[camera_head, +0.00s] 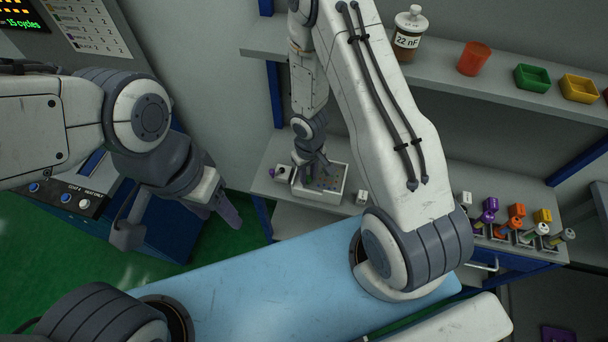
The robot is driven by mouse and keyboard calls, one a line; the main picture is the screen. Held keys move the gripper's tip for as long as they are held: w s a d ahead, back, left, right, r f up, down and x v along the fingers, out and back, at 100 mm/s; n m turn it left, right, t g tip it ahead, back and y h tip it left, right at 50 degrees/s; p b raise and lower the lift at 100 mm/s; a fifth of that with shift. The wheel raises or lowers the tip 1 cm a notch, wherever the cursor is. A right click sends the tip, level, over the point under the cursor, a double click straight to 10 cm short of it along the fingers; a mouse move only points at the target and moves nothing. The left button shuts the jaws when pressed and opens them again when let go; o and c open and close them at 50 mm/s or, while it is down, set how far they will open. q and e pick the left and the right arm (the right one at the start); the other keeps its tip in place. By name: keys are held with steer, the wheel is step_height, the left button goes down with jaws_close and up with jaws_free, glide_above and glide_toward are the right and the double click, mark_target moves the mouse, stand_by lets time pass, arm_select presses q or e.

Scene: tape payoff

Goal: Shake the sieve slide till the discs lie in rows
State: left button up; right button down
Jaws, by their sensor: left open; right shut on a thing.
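The sieve slide (338,194) looks like a white, shallow, open tray on the grey bench. Small coloured discs (322,183) show inside it, but they are too small for me to tell whether they lie in rows. My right gripper (318,172) reaches down at the tray's back left part and is shut on the slide; its fingertips and exact grip are partly hidden. My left gripper (226,212) is open and empty, out over the green floor to the left of the bench, well apart from the tray.
A small white and purple item (281,173) stands left of the tray, and a small white block (362,197) right of it. Coloured-topped holders (516,222) line the bench's right. The shelf above holds a "22 nF" jar (408,40), an orange cup (474,58) and bins (532,78). A blue console (90,197) stands left.

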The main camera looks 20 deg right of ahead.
steer(key=c, duration=0.7)
jaws_free()
steer(key=shift+a, duration=0.1)
step_height(320, 180, up, 10)
steer(key=p, duration=1)
steer(key=shift+r, duration=0.2)
